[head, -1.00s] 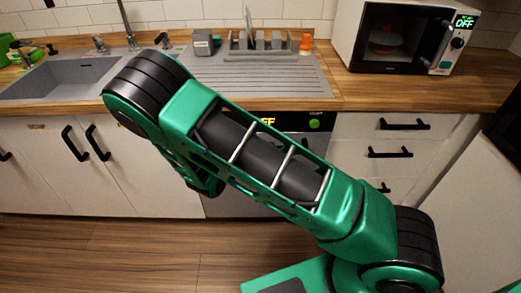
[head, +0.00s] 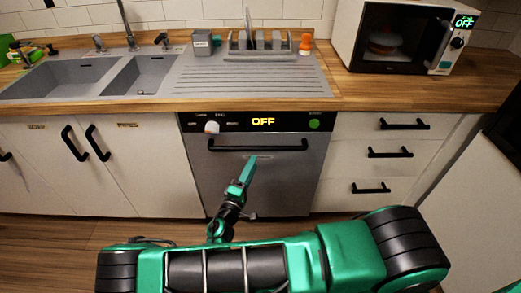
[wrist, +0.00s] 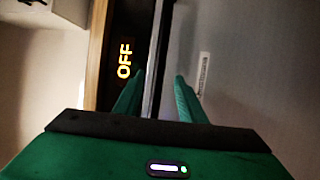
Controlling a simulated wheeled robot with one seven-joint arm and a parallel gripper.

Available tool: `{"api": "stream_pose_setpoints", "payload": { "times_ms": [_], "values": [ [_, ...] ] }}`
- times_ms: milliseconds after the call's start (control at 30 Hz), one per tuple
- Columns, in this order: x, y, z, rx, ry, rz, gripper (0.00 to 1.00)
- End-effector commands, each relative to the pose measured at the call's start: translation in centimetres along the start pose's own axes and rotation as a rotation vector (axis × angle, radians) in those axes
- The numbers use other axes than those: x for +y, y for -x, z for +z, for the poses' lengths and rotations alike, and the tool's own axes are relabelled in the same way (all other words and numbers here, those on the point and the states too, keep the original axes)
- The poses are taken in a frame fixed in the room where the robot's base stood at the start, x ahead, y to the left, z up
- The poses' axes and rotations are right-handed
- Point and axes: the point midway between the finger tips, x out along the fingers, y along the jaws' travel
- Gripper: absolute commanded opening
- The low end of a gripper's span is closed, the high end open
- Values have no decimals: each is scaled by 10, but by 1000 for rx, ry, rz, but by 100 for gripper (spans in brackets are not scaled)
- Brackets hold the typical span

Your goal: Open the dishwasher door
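The dishwasher (head: 290,185) stands under the counter in the head view, its grey door shut and upright. Its dark top panel (head: 263,122) reads OFF in yellow. A dark horizontal handle (head: 258,147) crosses the upper door. My gripper (head: 251,160) is in front of the door, its tips just below the handle in the picture. In the wrist view the gripper (wrist: 158,80) is open, one green finger on each side of the handle bar (wrist: 155,60). No contact shows, and I cannot tell how far the fingers reach around the bar.
Drawers with black handles (head: 390,154) are right of the dishwasher; cupboards (head: 85,170) are to its left. The counter above carries a sink (head: 60,80), a dish rack (head: 268,50) and a microwave (head: 400,40). The wooden floor before the door is partly hidden by my arm.

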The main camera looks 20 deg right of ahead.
Motion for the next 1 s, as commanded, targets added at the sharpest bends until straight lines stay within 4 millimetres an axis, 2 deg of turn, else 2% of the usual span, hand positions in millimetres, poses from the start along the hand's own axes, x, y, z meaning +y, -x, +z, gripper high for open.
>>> {"api": "stream_pose_setpoints", "payload": {
  "times_ms": [300,500,667,933,967,1000],
  "values": [
    [0,-56,1,-3,0,1,37],
    [0,-80,1,-2,1,-1,37],
    [0,-88,1,-2,1,-1,37],
    [0,-89,1,-2,0,-1,37],
    [0,-89,1,-2,1,-1,32],
    [0,-89,1,-2,0,-1,23]
  ]
}}
